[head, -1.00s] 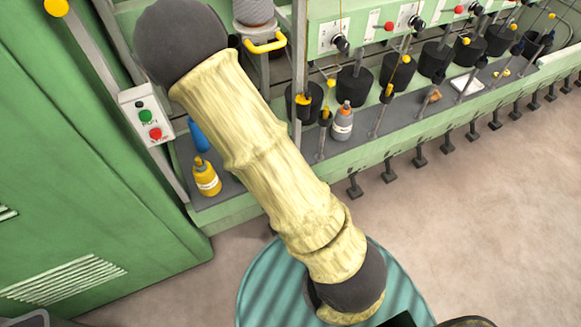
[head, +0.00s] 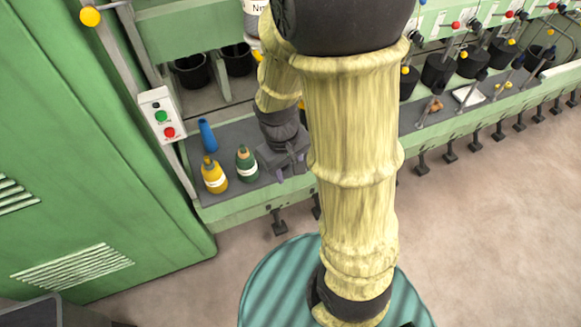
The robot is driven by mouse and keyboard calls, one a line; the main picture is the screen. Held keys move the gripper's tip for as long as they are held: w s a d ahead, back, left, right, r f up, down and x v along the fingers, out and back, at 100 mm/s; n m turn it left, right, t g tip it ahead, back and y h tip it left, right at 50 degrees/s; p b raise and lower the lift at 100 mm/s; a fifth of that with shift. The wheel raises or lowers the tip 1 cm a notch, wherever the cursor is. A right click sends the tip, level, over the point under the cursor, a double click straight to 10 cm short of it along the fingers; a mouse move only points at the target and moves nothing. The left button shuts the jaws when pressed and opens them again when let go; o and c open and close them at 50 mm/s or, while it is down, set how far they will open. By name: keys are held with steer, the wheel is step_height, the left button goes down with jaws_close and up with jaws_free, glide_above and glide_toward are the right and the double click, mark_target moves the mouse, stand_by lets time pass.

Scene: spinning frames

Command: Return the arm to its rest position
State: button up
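My arm, in a pale yellow cover with dark joints, rises through the middle of the head view and bends down to the left. My gripper (head: 289,171) is dark grey and hangs low over the grey shelf (head: 229,203) of the green spinning frame, just right of a green bottle (head: 247,166). The fingers are small and partly turned away, so I cannot tell whether they are open or shut. No object shows clearly in them. The upper arm hides part of the machine behind it.
A yellow bottle (head: 214,177) and a blue cone (head: 208,136) stand on the shelf left of the green bottle. A switch box (head: 162,115) is on the frame's left post. Black cans (head: 438,70) line the right. The floor (head: 480,240) at right is clear.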

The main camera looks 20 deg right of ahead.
steer(key=shift+s+a+r, duration=0.1)
steer(key=shift+s+r, duration=0.1)
steer(key=shift+r, duration=0.3)
steer(key=r+m+t, duration=0.2)
steer(key=r+t+y, duration=0.1)
steer(key=shift+s+r+m, duration=0.25)
steer(key=shift+r+m, duration=0.15)
steer(key=shift+c, duration=0.5)
stand_by(0.6)
